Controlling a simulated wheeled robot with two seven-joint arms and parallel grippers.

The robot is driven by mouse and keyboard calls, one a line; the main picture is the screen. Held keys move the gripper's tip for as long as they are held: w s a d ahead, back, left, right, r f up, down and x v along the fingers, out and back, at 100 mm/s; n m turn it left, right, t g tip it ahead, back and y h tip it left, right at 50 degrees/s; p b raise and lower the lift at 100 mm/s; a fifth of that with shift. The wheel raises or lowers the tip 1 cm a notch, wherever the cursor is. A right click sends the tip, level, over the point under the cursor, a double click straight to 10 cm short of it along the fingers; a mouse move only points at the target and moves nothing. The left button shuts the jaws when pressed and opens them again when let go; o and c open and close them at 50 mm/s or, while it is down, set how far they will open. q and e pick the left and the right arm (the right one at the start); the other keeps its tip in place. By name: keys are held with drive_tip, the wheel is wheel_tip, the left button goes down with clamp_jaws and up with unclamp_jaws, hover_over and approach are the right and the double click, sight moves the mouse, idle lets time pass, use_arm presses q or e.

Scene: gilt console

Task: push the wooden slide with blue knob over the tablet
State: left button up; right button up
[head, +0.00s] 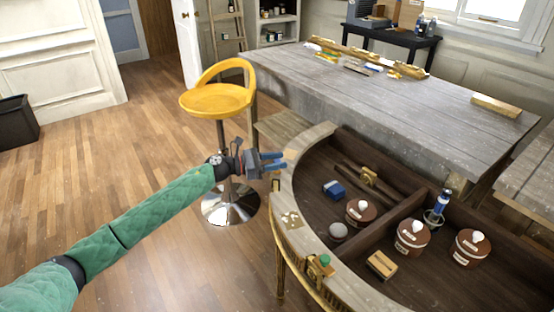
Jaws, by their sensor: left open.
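The half-round console (309,218) has a pale rim and a dark, divided inside. My left gripper (284,160) is open at the rim's far left part, its blue fingers pointing right. A pale wooden piece (291,155) shows at the fingertips; I cannot tell whether it is the slide or touches them. No blue knob can be told apart from the blue fingers. A small cream plate (292,219), possibly the tablet, lies uncovered on the rim, nearer than the gripper. A wooden piece with a green knob (325,260) sits farther along the rim. My right gripper is not in view.
Inside the console stand brown lidded pots (412,238), a blue block (334,189), a wooden block (381,265) and a blue-and-white upright item (438,207). A yellow stool (217,100) stands behind my left arm. A long grey table (400,105) lies beyond.

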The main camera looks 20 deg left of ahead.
sight(277, 183)
use_arm(q)
drive_tip(key=shift+w+d, duration=0.1)
drive_tip(key=shift+d, duration=0.05)
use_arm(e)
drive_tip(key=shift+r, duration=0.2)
